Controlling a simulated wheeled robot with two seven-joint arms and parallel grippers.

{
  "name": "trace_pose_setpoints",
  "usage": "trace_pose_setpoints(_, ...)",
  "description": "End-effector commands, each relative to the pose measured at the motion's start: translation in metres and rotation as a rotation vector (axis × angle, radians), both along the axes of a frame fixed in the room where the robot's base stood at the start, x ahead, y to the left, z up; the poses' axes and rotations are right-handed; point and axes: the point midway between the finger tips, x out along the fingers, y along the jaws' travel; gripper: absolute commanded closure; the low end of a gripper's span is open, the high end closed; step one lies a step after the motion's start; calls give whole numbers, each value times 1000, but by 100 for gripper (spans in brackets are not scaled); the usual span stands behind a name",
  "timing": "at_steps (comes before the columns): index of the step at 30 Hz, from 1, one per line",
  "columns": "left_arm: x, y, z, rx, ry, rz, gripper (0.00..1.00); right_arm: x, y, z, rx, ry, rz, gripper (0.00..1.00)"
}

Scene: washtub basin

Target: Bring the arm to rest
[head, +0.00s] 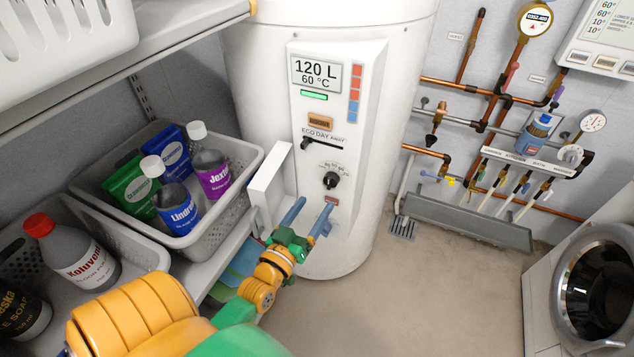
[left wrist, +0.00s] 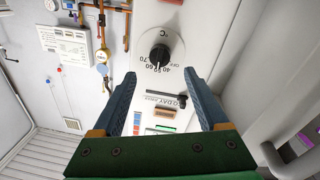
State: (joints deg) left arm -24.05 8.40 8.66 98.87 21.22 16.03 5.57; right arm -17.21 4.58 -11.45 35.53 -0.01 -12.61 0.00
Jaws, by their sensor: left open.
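My left gripper (head: 308,215) is in front of the lower part of the white water heater's control panel (head: 365,70). Its two blue fingers are apart with nothing between them. In the left wrist view the open fingers (left wrist: 166,105) frame the panel, with the black temperature dial (left wrist: 159,57) beyond the fingertips. In the head view the dial (head: 330,180) is just above the fingers. The gripper looks clear of the dial. My left arm reaches in from the lower left. My right gripper is not in view.
A grey basket (head: 225,205) with bottles and packets stands on the shelf left of my arm. A white flap (head: 270,188) stands out beside the panel. Copper pipes (head: 450,85) run along the right wall. A front-loading machine (head: 545,290) is at right. The middle floor is clear.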

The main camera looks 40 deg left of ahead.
Motion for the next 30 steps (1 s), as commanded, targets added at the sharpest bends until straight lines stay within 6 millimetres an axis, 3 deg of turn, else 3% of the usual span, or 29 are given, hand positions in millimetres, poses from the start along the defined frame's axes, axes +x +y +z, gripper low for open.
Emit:
trace_pose_setpoints(10,0,-1,-5,1,19,-3,23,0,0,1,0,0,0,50)
trace_pose_setpoints(11,-1,-3,-13,2,48,-8,23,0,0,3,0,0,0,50)
trace_pose_setpoints(14,-13,-20,-73,15,258,-48,23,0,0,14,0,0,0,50)
trace_pose_setpoints(17,-58,-49,-161,49,590,-134,23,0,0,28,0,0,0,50)
trace_pose_setpoints(18,-84,-61,-193,69,726,-177,23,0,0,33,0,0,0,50)
trace_pose_setpoints(21,-162,-84,-254,129,1042,-291,23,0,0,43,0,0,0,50)
trace_pose_setpoints(25,-255,-95,-290,207,1347,-414,23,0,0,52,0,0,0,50)
trace_pose_setpoints(27,-287,-95,-296,238,1446,-458,23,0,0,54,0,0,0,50)
trace_pose_setpoints(30,-309,-94,-300,262,1515,-489,23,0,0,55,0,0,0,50)
